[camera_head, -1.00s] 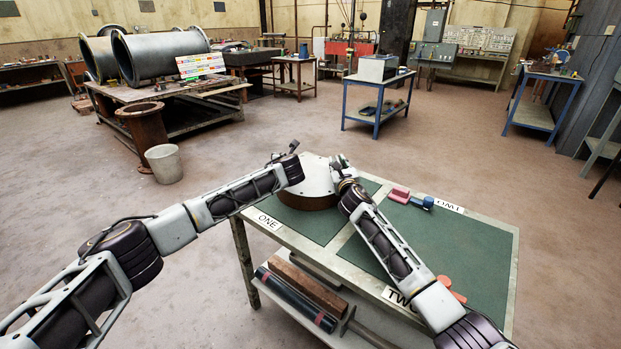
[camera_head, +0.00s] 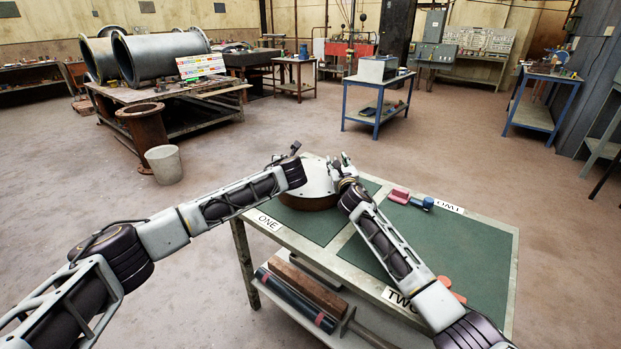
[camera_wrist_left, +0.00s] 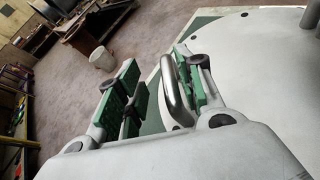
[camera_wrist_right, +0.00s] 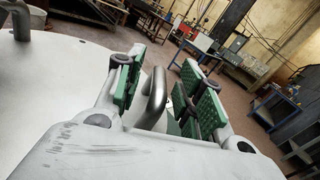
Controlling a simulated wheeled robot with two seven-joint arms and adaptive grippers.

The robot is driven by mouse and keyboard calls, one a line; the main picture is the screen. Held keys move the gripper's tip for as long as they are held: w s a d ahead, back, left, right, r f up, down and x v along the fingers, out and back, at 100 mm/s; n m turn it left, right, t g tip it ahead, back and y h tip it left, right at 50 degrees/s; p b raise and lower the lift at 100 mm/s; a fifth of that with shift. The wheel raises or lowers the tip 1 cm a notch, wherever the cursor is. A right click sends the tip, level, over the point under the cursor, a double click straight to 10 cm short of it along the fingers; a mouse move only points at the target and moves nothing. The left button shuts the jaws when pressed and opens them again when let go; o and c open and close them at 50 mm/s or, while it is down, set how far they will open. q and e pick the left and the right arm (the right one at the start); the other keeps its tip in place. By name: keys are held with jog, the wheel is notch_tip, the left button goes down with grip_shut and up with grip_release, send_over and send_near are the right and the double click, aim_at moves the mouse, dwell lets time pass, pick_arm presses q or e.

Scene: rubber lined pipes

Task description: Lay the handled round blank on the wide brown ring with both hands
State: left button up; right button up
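The round white blank (camera_head: 315,178) lies on the wide brown ring (camera_head: 308,202) in the part of the table marked ONE. It looks flat; my arms hide part of the ring's rim. My left gripper (camera_head: 285,157) is at the blank's left edge. In the left wrist view its fingers stand apart on either side of a metal handle (camera_wrist_left: 177,92), which is nearer the right finger. My right gripper (camera_head: 342,163) is at the blank's right edge. In the right wrist view its fingers are spread around the other handle (camera_wrist_right: 154,97), nearer the left finger.
The green-topped table (camera_head: 450,240) carries a pink and blue item (camera_head: 410,198) at its far side and an orange item (camera_head: 450,287) near the TWO label. Long bars (camera_head: 303,290) lie on the lower shelf. The right half's middle is clear.

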pick_arm(q)
jog(key=v, duration=0.9)
jog(key=shift+a, duration=0.1)
pick_arm(e)
jog(key=shift+s, duration=0.1)
dwell(0.6)
jog(key=s+d, duration=0.2)
jog(key=s, duration=0.9)
jog(key=shift+s, duration=0.35)
dwell(0.3)
pick_arm(q)
jog(key=shift+w+r, duration=0.1)
jog(key=shift+r, duration=0.05)
dwell(0.3)
